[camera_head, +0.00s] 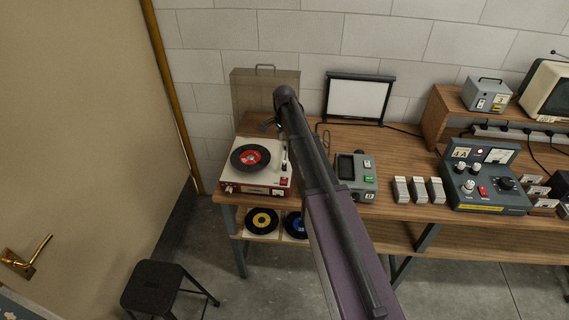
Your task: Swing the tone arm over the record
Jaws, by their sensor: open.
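The record player (233,186) is a cream and red unit at the left end of the wooden bench. A black record with a red label (250,158) lies on its platter. The pale tone arm (284,160) is at the player's right side, beside the record and not over it. My gripper (268,126) is small and dark in this view, above the back right of the player and apart from the tone arm. It is open and holds nothing that I can see. My own arm crosses the picture just right of the player and hides part of the bench.
A black stool (152,287) stands on the floor at left. More records (262,221) lie below.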

